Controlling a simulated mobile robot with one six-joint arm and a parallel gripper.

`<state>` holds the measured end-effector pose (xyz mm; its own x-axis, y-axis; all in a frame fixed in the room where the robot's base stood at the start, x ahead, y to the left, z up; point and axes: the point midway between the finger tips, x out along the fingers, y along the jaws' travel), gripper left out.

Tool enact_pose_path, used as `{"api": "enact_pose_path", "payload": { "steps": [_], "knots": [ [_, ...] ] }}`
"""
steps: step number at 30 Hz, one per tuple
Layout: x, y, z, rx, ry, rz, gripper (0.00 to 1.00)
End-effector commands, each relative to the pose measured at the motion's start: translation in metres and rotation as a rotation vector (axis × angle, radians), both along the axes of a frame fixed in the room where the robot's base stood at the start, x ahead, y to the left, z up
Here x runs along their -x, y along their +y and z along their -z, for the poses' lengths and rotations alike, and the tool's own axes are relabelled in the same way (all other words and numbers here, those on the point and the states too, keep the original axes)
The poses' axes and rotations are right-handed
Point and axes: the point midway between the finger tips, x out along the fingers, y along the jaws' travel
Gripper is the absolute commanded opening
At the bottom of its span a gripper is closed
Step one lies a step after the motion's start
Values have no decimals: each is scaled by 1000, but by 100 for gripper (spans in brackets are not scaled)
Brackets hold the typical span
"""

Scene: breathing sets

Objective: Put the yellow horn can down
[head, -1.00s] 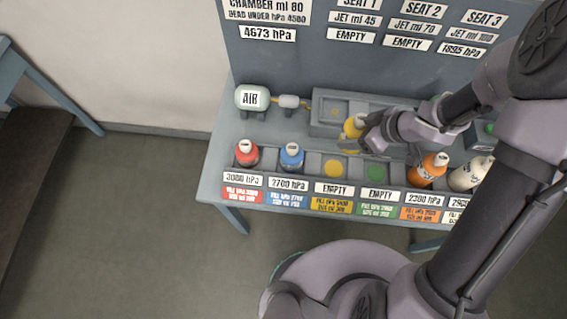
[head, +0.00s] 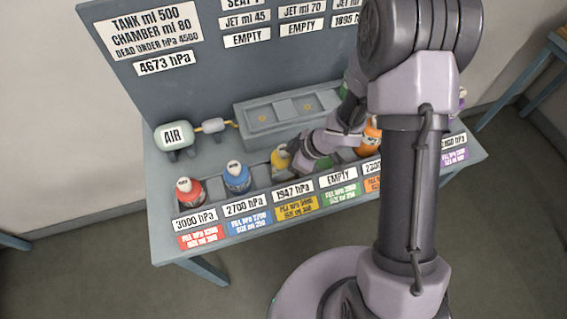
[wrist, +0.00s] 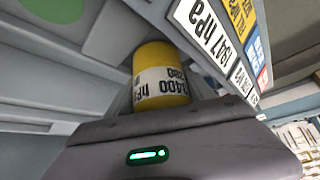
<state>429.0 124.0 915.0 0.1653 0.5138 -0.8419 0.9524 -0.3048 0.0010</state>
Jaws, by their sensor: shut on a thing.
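The yellow horn can (head: 281,160) is at the yellow-labelled place of the front rack, whose sign reads 1947 hPa. Its lower part is hidden by my gripper and the rack. My gripper (head: 294,160) is shut on the can from the right side. In the wrist view the yellow can (wrist: 160,75) shows just beyond the gripper's body, with a white printed band around it. The fingertips are not clearly visible there. I cannot tell whether the can's base rests on the rack floor.
A red can (head: 188,192) and a blue can (head: 237,178) stand to the left in the rack. An orange can (head: 369,138) stands to the right, partly behind my arm. The raised seat block (head: 262,120) and the AIR tank (head: 174,136) are behind.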

Motion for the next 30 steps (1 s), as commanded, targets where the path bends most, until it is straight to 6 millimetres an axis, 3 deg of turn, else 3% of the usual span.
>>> {"api": "enact_pose_path", "payload": {
  "steps": [3, 12, 21, 28, 30],
  "knots": [
    [0, 0, 1, 0, 0, 0, 71],
    [0, 0, -3, 0, -1, 1, 71],
    [12, -40, -75, 0, -1, 3, 71],
    [18, -60, -104, 2, -3, 4, 71],
    [7, -67, -115, 24, -37, 47, 71]
  ]
}}
